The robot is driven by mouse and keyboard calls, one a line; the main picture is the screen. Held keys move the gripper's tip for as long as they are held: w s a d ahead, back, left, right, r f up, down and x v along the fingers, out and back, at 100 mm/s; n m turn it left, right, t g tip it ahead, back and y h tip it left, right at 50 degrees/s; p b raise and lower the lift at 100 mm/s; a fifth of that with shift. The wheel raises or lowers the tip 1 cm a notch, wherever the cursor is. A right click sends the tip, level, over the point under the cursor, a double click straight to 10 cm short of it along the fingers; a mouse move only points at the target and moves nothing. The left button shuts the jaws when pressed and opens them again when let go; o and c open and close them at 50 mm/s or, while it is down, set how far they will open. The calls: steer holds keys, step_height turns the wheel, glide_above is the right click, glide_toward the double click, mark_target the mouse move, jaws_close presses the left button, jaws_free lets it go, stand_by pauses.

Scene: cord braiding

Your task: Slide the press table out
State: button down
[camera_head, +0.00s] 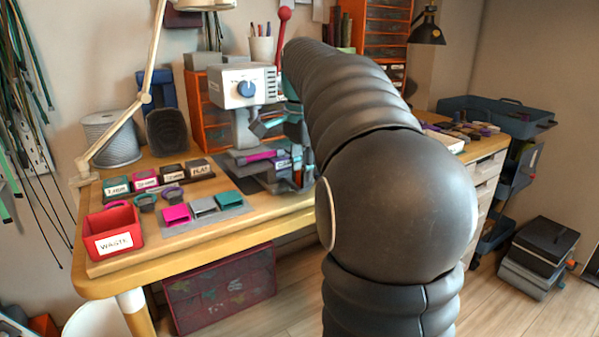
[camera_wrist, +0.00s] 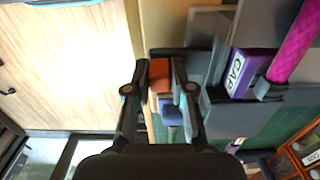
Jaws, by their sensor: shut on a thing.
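The press (camera_head: 241,84) is a white head with a blue knob, standing on the workbench. Under it is the press table (camera_head: 246,164), a dark grey slab bearing a pink cord. The wrist view shows grey plates of the press with a purple block marked CAP (camera_wrist: 243,73) and the pink braided cord (camera_wrist: 293,45). My gripper (camera_wrist: 159,74) has its two dark fingers on either side of an orange-red piece beside a dark bar, apparently the press table's handle. In the head view my gripper (camera_head: 291,152) is at the press's right side, partly hidden by my arm.
A red WASTE bin (camera_head: 112,232) stands at the bench's front left. A grey mat with pink, grey and teal pieces (camera_head: 202,206) lies right of it. Labelled blocks stand behind. A dark trolley (camera_head: 495,115) is at the right. Wood floor is open in front.

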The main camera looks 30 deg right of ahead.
steer(key=c, duration=1)
jaws_free()
steer(key=shift+s+d, duration=0.1)
steer(key=shift+r, duration=0.1)
step_height(320, 180, up, 12)
